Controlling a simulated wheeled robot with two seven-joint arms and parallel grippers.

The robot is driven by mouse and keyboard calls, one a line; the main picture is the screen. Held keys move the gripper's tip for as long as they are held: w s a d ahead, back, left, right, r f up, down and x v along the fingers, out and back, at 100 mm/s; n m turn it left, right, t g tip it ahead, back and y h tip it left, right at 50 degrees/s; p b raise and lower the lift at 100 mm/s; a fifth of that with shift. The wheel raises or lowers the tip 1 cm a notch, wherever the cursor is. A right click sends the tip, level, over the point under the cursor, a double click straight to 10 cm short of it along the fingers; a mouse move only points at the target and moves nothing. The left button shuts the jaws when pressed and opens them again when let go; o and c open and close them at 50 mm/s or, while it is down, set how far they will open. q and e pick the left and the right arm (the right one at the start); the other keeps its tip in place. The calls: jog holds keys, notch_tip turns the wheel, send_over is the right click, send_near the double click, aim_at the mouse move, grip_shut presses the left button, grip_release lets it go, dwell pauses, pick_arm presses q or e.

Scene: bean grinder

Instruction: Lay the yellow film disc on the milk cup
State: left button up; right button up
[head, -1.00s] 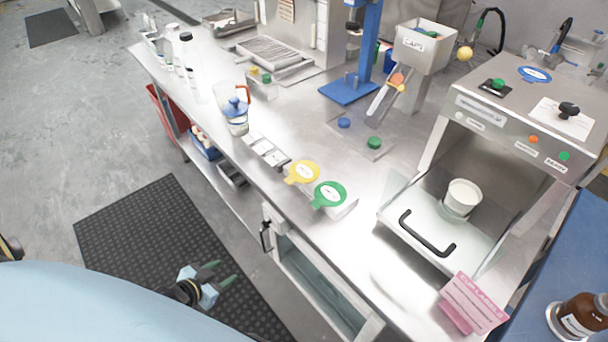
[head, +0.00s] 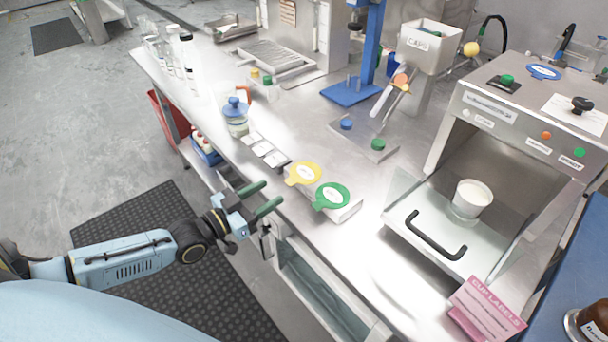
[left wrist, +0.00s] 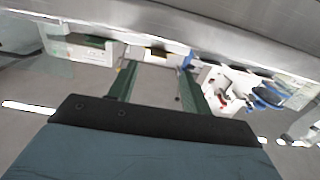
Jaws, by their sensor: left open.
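The milk cup (head: 471,199), white-filled and clear-walled, stands upright on the platform of the steel sealing machine at the right. My left gripper (head: 264,197) is open and empty in front of the counter edge, left of and below the yellow disc, not touching it. Its green fingers (left wrist: 160,85) show apart in the left wrist view. My right gripper is out of view.
A blue-lidded jar (head: 236,118) and a row of white tiles (head: 266,149) stand left of the discs. A black handle (head: 436,237) fronts the machine platform. A pink label stand (head: 484,308) is at lower right. Counter between discs and machine is clear.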

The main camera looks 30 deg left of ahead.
aim_at(285, 195)
pick_arm(q)
jog(key=shift+w+d, duration=0.2)
jog(key=shift+w, duration=0.25)
jog(key=b+x, duration=0.1)
jog(key=x, duration=0.3)
jog(key=shift+w+d+f, duration=0.1)
jog(key=shift+d, duration=0.05)
jog(key=shift+w+d, duration=0.1)
jog(key=shift+w, duration=0.1)
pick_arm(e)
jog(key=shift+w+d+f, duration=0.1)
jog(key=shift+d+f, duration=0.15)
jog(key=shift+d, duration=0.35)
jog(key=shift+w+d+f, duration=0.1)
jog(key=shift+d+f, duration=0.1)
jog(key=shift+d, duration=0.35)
pick_arm(q)
jog(key=c, duration=1.1)
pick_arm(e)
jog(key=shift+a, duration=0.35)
